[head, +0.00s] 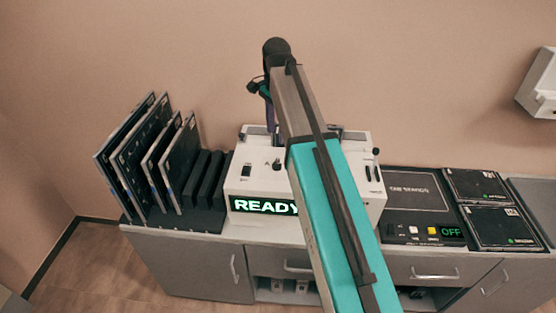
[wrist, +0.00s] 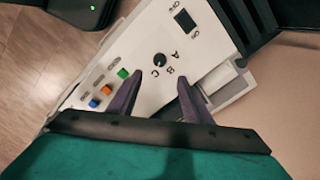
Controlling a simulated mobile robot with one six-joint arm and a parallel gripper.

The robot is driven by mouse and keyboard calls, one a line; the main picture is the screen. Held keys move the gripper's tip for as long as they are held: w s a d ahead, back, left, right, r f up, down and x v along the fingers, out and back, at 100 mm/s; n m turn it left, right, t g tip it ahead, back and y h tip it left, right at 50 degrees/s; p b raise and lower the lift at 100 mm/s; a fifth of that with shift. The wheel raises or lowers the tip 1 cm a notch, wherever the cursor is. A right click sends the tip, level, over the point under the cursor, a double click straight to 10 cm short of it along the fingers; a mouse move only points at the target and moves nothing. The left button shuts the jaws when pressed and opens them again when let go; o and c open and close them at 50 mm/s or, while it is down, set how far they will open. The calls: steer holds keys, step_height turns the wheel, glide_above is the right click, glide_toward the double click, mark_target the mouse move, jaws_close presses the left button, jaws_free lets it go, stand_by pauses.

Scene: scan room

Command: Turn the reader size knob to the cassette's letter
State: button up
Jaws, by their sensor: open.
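The reader (head: 240,188) is a white box on the counter with a lit READY display. Its size knob (wrist: 159,60) is small, round and dark, with letters A, B and C around it; I cannot tell for sure which letter it points to. The knob also shows in the head view (head: 277,165). My gripper (wrist: 160,80) is open and empty above the panel, its two purple fingers apart on either side of the knob's line in the wrist view. My arm hides part of the reader in the head view. No cassette letter is readable.
Several dark cassettes (head: 133,150) stand in a rack (head: 205,185) at left. Two more lie flat at right (head: 478,186) (head: 502,226), beside a dark station (head: 415,190) showing OFF. Green, orange and blue buttons (wrist: 107,90) and a dark switch (wrist: 185,21) flank the knob.

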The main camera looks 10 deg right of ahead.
mark_target(277, 164)
steer(key=shift+f+p, duration=2.05)
steer(key=shift+f, duration=4.55)
steer(key=c, duration=1.1)
steer(key=shift+o, duration=0.2)
